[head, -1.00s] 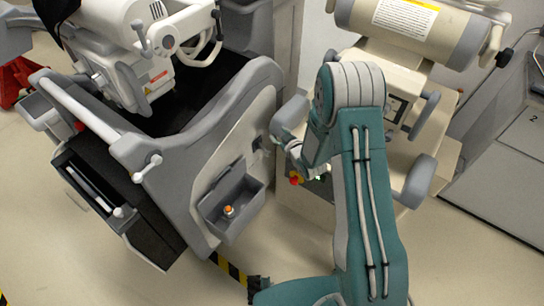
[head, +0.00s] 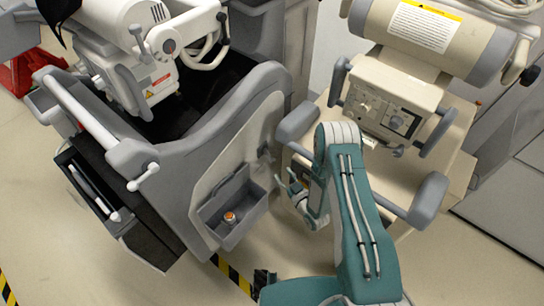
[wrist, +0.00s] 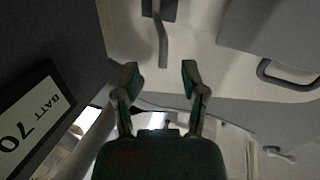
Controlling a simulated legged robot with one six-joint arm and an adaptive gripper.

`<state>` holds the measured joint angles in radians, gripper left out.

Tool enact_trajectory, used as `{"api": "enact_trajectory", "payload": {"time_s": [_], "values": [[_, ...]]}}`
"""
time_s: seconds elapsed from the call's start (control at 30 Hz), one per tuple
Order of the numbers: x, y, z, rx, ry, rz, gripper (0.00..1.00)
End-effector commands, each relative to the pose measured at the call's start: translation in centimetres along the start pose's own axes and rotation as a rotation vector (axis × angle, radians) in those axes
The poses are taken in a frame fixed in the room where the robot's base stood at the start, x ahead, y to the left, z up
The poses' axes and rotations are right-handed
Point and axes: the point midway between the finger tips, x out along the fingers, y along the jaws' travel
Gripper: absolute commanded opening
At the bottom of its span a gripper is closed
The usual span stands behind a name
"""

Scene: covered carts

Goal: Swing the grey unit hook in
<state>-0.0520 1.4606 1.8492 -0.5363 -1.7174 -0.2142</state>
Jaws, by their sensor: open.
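The grey unit (head: 215,150) is the cart at the left, with a pale side panel facing my arm. A small dark grey fitting (head: 265,153), which looks like the hook, sits on that panel above the pocket. In the wrist view a thin grey bar, likely the hook (wrist: 162,42), hangs from a dark block. Its lower end appears between my fingertips, but I cannot tell how near. My gripper (head: 287,178) is open and empty beside the panel, to the right of the pocket. Both fingers show spread in the wrist view (wrist: 159,76).
A grey pocket (head: 212,214) on the panel holds an orange-topped item (head: 230,217). A beige cart (head: 395,105) with grey padded bumpers (head: 428,200) stands close at the right of my arm.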

Motion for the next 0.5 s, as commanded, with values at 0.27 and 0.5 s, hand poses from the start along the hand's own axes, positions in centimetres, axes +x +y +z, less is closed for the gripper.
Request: {"api": "enact_trajectory", "payload": {"time_s": [0.27,0.5], "values": [[5.3,0.0,-0.1,-0.001,0.003,-0.002,0.55],[8.4,0.1,0.0,0.0,0.001,0.0,0.55]]}}
